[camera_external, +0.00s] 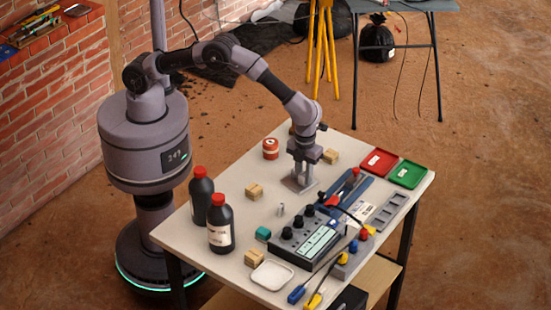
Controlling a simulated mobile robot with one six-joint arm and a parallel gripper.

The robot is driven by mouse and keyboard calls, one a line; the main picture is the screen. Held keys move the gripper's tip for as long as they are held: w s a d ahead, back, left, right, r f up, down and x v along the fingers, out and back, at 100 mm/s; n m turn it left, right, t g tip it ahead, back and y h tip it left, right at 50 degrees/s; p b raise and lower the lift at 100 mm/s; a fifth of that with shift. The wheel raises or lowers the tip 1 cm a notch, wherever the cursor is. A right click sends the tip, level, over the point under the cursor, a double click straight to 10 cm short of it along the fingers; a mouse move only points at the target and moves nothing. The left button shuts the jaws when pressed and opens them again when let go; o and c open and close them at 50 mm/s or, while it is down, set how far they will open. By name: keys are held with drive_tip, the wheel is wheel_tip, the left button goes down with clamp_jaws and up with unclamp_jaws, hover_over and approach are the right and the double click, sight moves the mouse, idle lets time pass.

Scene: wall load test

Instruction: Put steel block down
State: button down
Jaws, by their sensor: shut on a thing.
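My gripper (301,174) is at the far middle part of the white table (215,265), pointing down, low over the tabletop. It is shut on the steel block, which is small, grey and mostly hidden between the fingers. A flat grey piece (298,186) shows right under the fingertips. I cannot tell whether the block touches it.
Two dark red-capped bottles (220,225) stand at the left. Wooden blocks (254,191), a red tin (270,148) and a small metal cylinder (280,209) stand around the gripper. A control box (305,240), red tray (378,162) and green tray (407,174) lie to the right.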

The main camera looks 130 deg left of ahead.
drive_tip(key=shift+f, duration=0.1)
drive_tip(key=c, duration=1.5)
unclamp_jaws()
